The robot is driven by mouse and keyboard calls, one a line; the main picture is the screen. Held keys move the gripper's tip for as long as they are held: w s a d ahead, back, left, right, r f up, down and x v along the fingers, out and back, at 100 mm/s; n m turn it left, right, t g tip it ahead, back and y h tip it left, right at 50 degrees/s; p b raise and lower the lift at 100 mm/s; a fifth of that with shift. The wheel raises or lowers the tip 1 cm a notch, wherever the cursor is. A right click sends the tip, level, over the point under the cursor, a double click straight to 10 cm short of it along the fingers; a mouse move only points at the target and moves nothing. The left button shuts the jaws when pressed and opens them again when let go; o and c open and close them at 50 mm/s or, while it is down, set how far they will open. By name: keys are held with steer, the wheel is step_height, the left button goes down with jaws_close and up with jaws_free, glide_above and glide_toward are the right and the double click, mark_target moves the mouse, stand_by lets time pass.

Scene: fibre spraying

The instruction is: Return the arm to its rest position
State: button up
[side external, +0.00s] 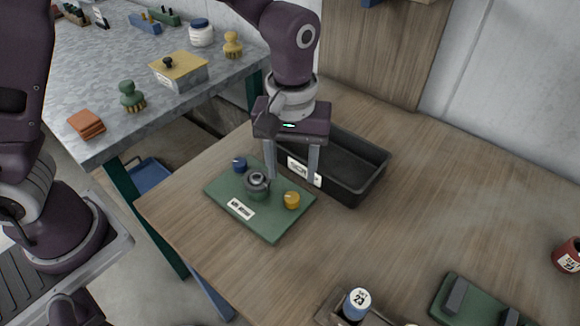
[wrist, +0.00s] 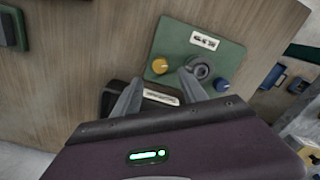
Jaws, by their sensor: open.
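My gripper (side external: 291,172) hangs fingers-down over the wooden table, its two fingers apart with nothing between them. In the wrist view my gripper (wrist: 160,92) also shows spread fingers. Below it is a green board (side external: 272,228) with a white label.
A blue can (side external: 357,304), a dark green fixture (side external: 470,305) and a red can (side external: 567,254) stand along the front right. The table's middle right is clear.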

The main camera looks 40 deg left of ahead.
steer(key=s+a+r+m+t+h, duration=0.1)
steer(key=s+a+r, duration=0.25)
steer(key=r, duration=0.25)
steer(key=s+a+r+m+t+h, duration=0.1)
steer(key=s+a+r, duration=0.1)
steer(key=a+r, duration=0.3)
steer(key=s+a+r+m+t+y, duration=0.1)
steer(key=s+a+r+m, duration=0.1)
steer(key=s, duration=0.4)
steer(key=s+a+r+m+t+y, duration=0.1)
steer(key=s+a+r+m+t, duration=0.1)
steer(key=s+a, duration=0.2)
steer(key=s, duration=0.2)
steer(key=shift+s+t, duration=0.3)
steer(key=shift+s, duration=0.1)
